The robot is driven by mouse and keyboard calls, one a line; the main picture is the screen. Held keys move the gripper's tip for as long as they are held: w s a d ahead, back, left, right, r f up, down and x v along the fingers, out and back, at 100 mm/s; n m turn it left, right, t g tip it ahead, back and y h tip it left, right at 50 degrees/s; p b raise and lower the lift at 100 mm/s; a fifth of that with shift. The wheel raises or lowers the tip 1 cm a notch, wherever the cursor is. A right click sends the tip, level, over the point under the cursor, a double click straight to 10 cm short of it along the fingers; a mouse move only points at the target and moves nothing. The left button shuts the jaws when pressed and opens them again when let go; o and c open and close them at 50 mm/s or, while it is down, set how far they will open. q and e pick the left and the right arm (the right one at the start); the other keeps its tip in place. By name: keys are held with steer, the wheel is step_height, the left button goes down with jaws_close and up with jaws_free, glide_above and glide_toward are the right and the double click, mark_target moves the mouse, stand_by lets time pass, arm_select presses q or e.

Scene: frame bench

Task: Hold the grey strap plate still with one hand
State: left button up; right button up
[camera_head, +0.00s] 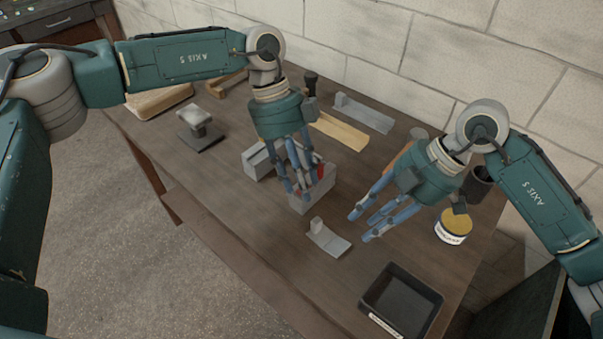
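Two grey pieces could be the strap plate, and I cannot tell which is meant. A short flat grey plate with a small upright block (330,241) lies near the bench's front edge. A longer grey strip with a raised end (366,115) lies at the back. My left gripper (301,187) points down over a grey block (318,197), with something red partly hidden among its fingers. I cannot tell whether it grips anything. My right gripper (365,225) has its fingers spread and empty, just right of the short plate and apart from it.
A black tray (436,299) stands at the front right, with a yellow-topped tin (453,226) behind it. Another grey block (256,163), a dark-based stand (203,140) and a wooden strip (340,132) lie left and behind. Bare bench (235,205) shows at the front left.

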arm_select(q)
glide_toward(322, 230)
steer(key=x, duration=0.4)
steer(key=shift+s+a+f, duration=0.3)
steer(key=shift+s+f, duration=0.1)
jaws_close()
arm_select(e)
steer(key=shift+c, duration=0.3)
